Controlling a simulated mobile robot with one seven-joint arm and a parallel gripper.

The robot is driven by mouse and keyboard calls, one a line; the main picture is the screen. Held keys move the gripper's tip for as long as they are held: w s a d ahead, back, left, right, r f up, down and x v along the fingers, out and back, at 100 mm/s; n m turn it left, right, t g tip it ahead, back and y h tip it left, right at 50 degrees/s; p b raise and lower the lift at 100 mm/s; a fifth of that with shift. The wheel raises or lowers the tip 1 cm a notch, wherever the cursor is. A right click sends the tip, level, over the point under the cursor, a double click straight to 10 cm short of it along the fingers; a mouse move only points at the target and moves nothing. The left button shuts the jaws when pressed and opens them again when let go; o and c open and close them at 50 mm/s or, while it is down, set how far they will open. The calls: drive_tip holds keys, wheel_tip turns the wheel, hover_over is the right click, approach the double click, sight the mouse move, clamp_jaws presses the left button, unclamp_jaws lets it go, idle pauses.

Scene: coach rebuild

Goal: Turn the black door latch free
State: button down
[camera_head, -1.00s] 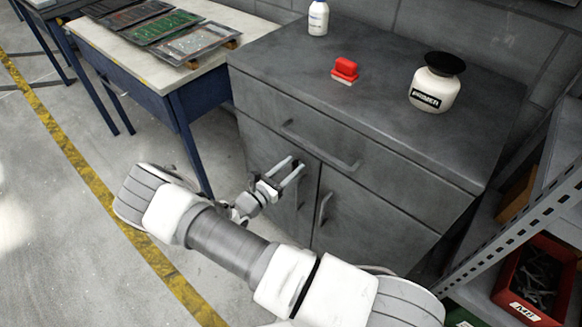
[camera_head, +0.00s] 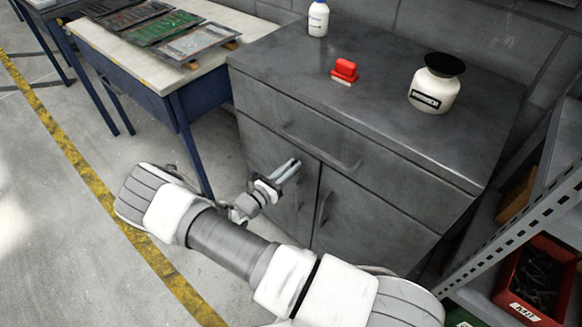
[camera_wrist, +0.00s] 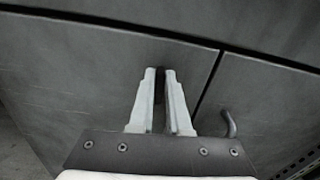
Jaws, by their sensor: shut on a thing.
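My gripper (camera_head: 290,168) is at the left door (camera_head: 265,145) of the grey cabinet, near the door's upper right part. In the wrist view my gripper (camera_wrist: 160,76) has its two pale fingers close together on a narrow dark piece, the black door latch (camera_wrist: 160,88). Most of the latch is hidden between the fingers, so its angle cannot be told. The left door looks closed, flush beside the right door (camera_head: 360,215).
The right door's handle (camera_wrist: 228,124) is right of my gripper. A drawer handle (camera_head: 320,147) runs above the doors. A white PRIMER jar (camera_head: 433,88), a red block (camera_head: 345,69) and a white bottle (camera_head: 318,18) stand on top. A shelf rack (camera_head: 530,180) is at the right.

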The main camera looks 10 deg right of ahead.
drive_tip(key=shift+w+a+f+n, duration=0.1)
drive_tip(key=shift+w+f+n, duration=0.1)
drive_tip(key=shift+n, duration=2.55)
drive_tip(key=shift+w+a+f+n, duration=0.1)
drive_tip(key=shift+a+f+n, duration=0.1)
drive_tip(key=shift+n, duration=2.5)
drive_tip(key=shift+w+a+f+n, duration=0.1)
drive_tip(key=shift+w+f+n, duration=0.1)
drive_tip(key=shift+n, duration=2.55)
drive_tip(key=c, duration=0.9)
unclamp_jaws()
drive_tip(key=shift+s, duration=0.1)
drive_tip(key=p+v, duration=0.1)
drive_tip(key=v, duration=1.6)
drive_tip(key=shift+s+a+p, duration=0.1)
drive_tip(key=shift+p, duration=0.2)
